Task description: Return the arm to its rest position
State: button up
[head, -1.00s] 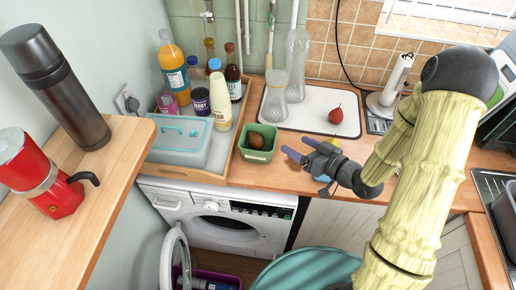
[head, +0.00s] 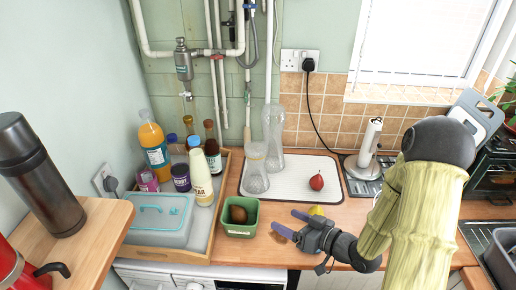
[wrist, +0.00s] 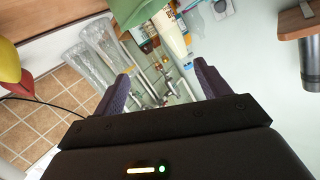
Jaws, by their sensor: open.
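My gripper (head: 281,223) is in the head view over the front of the wooden counter, right of the green container. Its two purple-grey fingers are apart and point left, with nothing between them. In the wrist view my gripper (wrist: 162,92) also shows open fingers with a clear gap. The green container (head: 240,229) holds a dark brown egg-shaped item (head: 238,214). A yellow fruit (head: 316,210) lies just behind my gripper, partly hidden by it. My arm comes in from the right, with pale yellow-green covers.
A red pear (head: 317,182) and clear glass vases (head: 273,125) stand on a white mat (head: 297,171). Several bottles and a blue lidded box (head: 160,218) fill a wooden tray at left. A shelf (head: 98,240) with a dark flask (head: 40,178) juts in at left. Pipes run up the wall.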

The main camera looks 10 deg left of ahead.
jog(key=w+d+m+g+h, duration=0.1)
jog(key=d+m+h, duration=0.2)
jog(key=d+h, duration=0.75)
jog(key=s+d+r+m+g+h, duration=0.1)
jog(key=s+r+m+g, duration=0.1)
jog(key=s, duration=0.3)
jog(key=s+r+m+g+h, duration=0.1)
jog(key=s+r+m+g, duration=0.1)
jog(key=s, duration=0.4)
jog(key=shift+d+r+g, duration=0.2)
jog(key=shift+d+g, duration=0.15)
jog(key=shift+g, duration=0.05)
